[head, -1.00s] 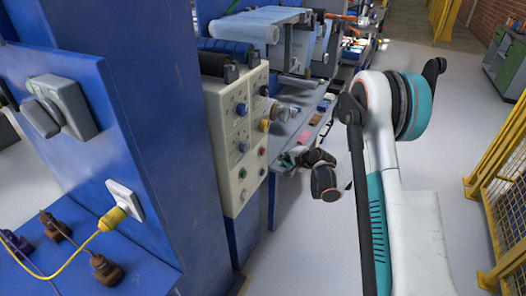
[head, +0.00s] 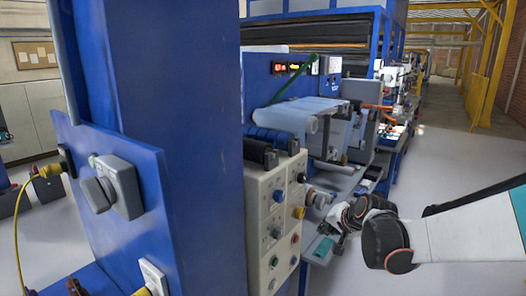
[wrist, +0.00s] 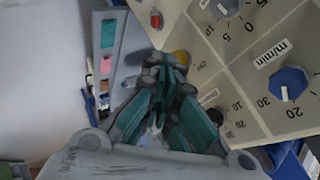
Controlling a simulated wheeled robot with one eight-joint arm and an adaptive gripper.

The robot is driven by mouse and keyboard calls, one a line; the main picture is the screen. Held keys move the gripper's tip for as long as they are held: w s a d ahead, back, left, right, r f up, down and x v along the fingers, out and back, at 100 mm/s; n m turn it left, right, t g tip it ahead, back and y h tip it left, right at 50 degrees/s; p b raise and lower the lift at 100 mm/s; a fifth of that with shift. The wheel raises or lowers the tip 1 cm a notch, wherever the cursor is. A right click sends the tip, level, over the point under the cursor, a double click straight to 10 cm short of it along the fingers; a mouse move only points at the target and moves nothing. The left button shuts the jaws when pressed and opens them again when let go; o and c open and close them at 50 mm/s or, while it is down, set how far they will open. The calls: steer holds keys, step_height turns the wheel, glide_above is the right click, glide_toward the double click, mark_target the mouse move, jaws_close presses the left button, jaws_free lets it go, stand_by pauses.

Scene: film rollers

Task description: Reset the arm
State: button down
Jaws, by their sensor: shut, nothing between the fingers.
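My gripper (wrist: 172,62) shows in the wrist view with its dark and teal fingers together and nothing between them. In the head view, my gripper (head: 332,222) is partly hidden at the end of my dark wrist. It is just right of the cream control panel (head: 257,215), close to its knobs.
A blue machine frame (head: 190,120) stands at left with a grey switch (head: 122,188). A grey shelf with small coloured items (wrist: 107,64) lies beside the gripper. Open floor (head: 460,150) is at right.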

steer(key=s+r+n+g+h, duration=0.1)
steer(key=s+r+n, duration=0.15)
steer(key=s, duration=0.55)
steer(key=s+r+n, duration=0.1)
steer(key=s+r, duration=0.3)
steer(key=s, duration=0.4)
steer(key=s+f+n+g+h, duration=0.1)
steer(key=s+f+n, duration=0.1)
steer(key=s, duration=1.4)
steer(key=shift+s+d+n+h, duration=0.25)
steer(key=shift+d+n+h, duration=0.15)
steer(key=shift+n, duration=0.45)
steer(key=shift+f, duration=0.1)
